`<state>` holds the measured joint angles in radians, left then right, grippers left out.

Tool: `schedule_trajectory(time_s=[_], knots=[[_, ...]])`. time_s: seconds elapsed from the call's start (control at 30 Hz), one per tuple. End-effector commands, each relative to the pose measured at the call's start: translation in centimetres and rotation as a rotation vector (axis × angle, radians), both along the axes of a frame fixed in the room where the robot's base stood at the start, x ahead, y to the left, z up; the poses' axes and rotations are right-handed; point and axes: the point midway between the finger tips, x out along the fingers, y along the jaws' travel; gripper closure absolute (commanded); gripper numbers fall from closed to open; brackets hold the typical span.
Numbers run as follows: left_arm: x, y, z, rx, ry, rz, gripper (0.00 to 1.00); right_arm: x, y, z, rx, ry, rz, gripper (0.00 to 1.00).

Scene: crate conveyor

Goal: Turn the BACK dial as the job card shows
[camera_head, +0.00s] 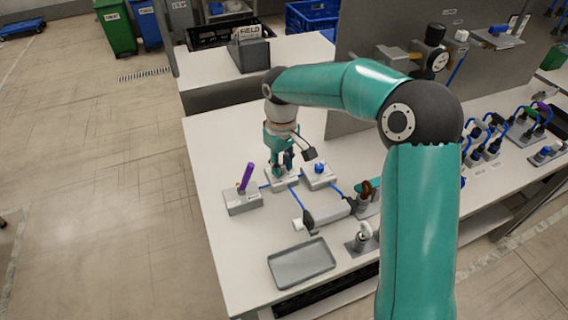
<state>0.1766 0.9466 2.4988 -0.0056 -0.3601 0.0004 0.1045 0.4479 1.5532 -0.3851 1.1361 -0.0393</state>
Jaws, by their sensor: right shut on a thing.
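My right gripper (281,160) reaches down from above onto a small grey box (285,185) on the white table. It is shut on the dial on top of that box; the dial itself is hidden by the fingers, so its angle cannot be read. A stand marked FIELD (249,33) is at the back of the table; no dial setting can be read on it. My left gripper is not in view.
Left of the held dial is a box with a purple lever (246,178); right is a box with a blue knob (319,168). Blue cables link the boxes. A grey tray (301,262) lies at the front. More fittings are partly hidden behind my right arm.

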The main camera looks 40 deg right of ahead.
Motion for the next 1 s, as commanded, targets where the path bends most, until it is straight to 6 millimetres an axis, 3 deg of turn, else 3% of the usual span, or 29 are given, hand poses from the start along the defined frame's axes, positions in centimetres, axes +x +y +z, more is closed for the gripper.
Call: schedule_trajectory(time_s=[0.7,0.73,0.8,0.87,1.0], knots=[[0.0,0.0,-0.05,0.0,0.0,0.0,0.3,0.34,0.0,0.3,0.001,-0.016,-0.09,1.0],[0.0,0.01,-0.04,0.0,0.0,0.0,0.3,0.35,0.0,0.31,0.001,-0.016,-0.09,0.7],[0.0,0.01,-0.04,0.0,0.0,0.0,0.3,0.31,-0.02,0.27,0.001,-0.015,-0.09,0.58],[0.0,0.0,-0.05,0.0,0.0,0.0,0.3,0.26,-0.04,0.23,0.001,-0.012,-0.09,0.49],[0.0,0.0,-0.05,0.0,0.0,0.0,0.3,0.16,-0.07,0.16,0.0,-0.008,-0.09,0.49]])
